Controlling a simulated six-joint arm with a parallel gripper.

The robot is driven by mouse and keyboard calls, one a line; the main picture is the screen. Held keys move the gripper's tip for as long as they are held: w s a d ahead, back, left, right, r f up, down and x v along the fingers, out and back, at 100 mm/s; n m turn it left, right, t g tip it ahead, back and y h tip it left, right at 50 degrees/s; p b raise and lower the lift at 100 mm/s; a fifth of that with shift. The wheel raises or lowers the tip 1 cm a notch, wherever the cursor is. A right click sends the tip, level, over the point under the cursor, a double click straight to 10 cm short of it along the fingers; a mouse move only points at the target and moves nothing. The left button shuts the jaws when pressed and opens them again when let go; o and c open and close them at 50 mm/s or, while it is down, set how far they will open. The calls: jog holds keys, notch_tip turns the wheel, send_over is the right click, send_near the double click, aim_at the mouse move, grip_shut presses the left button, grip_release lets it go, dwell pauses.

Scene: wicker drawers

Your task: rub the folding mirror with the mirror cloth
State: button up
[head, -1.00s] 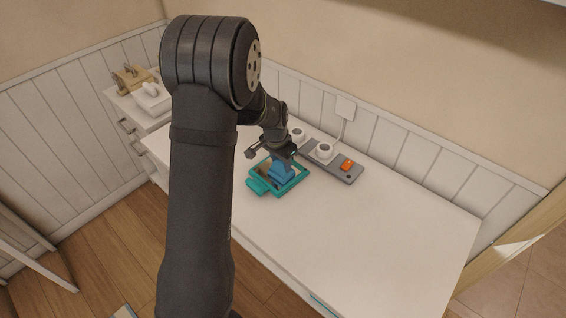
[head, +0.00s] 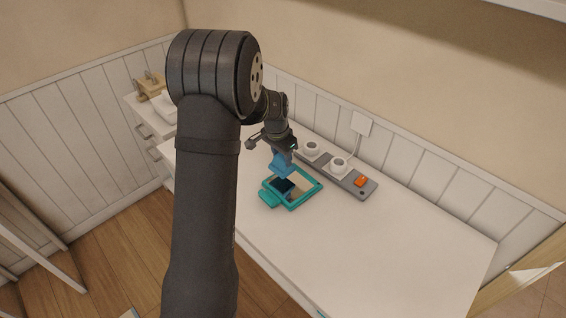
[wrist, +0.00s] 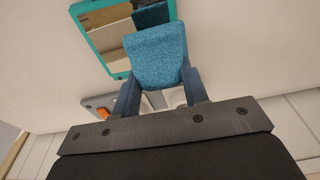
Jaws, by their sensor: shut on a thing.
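The folding mirror (head: 303,200) lies face up on the white counter, with a teal frame and a teal piece at its lower left. In the wrist view its frame (wrist: 116,72) surrounds a reflecting pane. The blue mirror cloth (head: 281,164) is a thick pad, seen large in the wrist view (wrist: 156,58). My gripper (head: 284,152) is shut on the cloth, its fingers at either side of it in the wrist view (wrist: 160,82). The cloth is over the mirror's far part and looks raised off the glass, with a dark reflection below. The exact gap is unclear.
A grey power strip (head: 350,182) with white plugs and an orange switch (head: 361,181) lies behind the mirror, near the wall. A wall outlet (head: 361,123) is above. The counter's right side (head: 410,245) is clear. Drawers (head: 146,130) stand at the back left.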

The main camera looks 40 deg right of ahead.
jog(key=shift+r, duration=2.3)
jog(key=w+a+f+n+t, duration=0.1)
jog(key=w+a+f+n, duration=0.3)
jog(key=w+a, duration=0.6)
jog(key=w+a+f+n, duration=0.3)
jog(key=w+a+n, duration=0.2)
jog(key=a, duration=0.8)
jog(key=a+f+n, duration=0.3)
jog(key=a+n, duration=0.1)
jog(key=a, duration=1)
jog(key=a+f+n+y, duration=0.1)
jog(key=a+f+n, duration=0.2)
jog(key=a, duration=1.1)
jog(key=shift+w+n+t+y, duration=0.3)
jog(key=shift+w+n+t, duration=0.1)
jog(key=shift+n, duration=0.6)
